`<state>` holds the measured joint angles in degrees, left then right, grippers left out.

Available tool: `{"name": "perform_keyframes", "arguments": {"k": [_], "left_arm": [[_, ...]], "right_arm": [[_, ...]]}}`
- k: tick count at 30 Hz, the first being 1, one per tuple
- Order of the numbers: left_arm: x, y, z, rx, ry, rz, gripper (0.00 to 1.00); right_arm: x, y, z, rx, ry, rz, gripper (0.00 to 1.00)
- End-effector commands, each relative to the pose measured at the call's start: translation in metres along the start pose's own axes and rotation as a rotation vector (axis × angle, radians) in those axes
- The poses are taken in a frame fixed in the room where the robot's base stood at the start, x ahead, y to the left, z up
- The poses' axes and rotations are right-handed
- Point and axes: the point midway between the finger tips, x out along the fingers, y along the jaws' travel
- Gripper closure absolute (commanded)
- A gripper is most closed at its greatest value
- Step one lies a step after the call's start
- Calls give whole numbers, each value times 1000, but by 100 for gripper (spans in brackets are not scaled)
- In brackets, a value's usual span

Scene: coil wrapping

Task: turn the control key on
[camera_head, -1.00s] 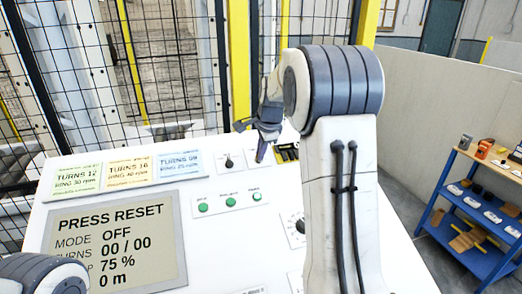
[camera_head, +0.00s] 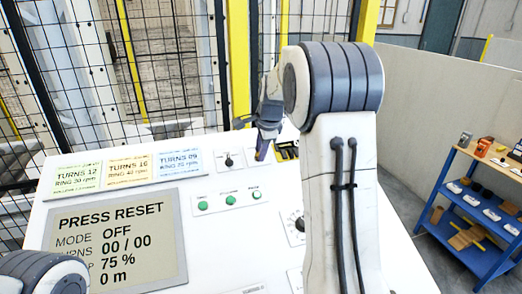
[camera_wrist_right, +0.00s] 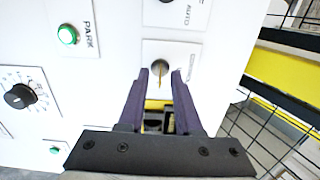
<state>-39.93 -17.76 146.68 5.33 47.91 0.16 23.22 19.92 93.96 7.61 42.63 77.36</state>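The control key (camera_wrist_right: 159,67) sits on a white plate (camera_wrist_right: 185,49) with a partly covered label in the right wrist view. It looks like a round switch with a narrow, yellowish upright part. My right gripper (camera_wrist_right: 160,76) is open, its two dark purple fingers on either side of the key. A gap shows between them, and I cannot tell whether either finger touches the key. In the head view my right gripper (camera_head: 262,150) is over the upper right of the panel and hides the key. My left gripper is out of view.
The white control panel (camera_head: 225,235) has a display (camera_head: 115,240) reading MODE OFF, green buttons (camera_head: 203,205) and a dark selector knob (camera_head: 228,161) beside the gripper. A black mesh fence (camera_head: 110,70) and yellow post (camera_head: 238,65) stand behind. A blue shelf (camera_head: 478,215) is at right.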

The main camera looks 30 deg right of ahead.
Motion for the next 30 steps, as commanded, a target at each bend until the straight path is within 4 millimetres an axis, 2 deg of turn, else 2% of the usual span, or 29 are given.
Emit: {"name": "perform_keyframes", "arguments": {"k": [5,8,15,21,25,30], "left_arm": [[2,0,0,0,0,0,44],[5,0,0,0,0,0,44],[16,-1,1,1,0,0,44],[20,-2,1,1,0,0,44],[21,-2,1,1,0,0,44],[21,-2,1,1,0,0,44]], "right_arm": [[-3,0,0,-1,0,-2,66],[-14,0,0,-1,0,-5,66],[-62,0,0,-1,1,-6,66],[-93,0,0,0,0,-3,66],[-103,0,0,0,0,-2,66],[-105,0,0,0,0,0,66]]}}
